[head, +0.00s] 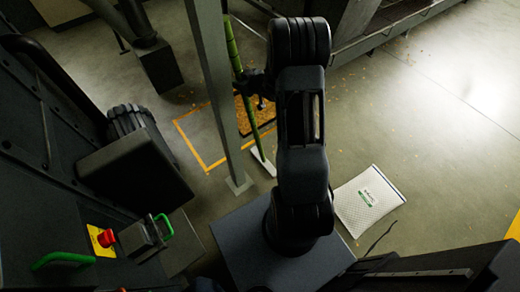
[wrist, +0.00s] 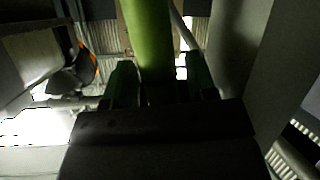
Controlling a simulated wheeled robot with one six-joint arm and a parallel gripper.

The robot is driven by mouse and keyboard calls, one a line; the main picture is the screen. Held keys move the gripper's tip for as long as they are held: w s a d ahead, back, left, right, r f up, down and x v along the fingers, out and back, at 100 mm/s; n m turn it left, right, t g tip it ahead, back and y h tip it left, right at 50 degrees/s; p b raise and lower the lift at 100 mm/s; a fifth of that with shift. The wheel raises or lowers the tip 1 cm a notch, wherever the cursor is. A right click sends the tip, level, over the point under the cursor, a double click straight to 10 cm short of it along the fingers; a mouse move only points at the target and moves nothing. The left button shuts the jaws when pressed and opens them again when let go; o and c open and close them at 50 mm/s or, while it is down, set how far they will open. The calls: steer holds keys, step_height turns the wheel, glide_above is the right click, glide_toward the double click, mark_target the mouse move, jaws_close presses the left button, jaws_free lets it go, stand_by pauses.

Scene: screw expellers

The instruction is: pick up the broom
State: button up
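The broom has a long green handle (head: 232,48) and a pale, flat head (head: 262,163) low near the floor. It leans slightly beside a grey post in the head view. My gripper (head: 246,82) is at the handle's middle, partly hidden by my arm. In the wrist view the green handle (wrist: 149,38) runs between the two fingers of my gripper (wrist: 162,78). The handle is close to the left finger, and a gap shows on the right side. The fingers look apart; contact with the handle cannot be made out.
A grey post (head: 213,85) stands just left of the broom. Yellow floor tape (head: 190,146) and a brown patch (head: 252,112) lie behind it. A white sack (head: 367,201) lies on the floor at right. Dark machinery (head: 150,60) stands at left. Open floor (head: 440,120) extends right.

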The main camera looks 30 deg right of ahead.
steer(key=c, duration=0.8)
steer(key=shift+o, duration=0.2)
steer(key=shift+r, duration=0.1)
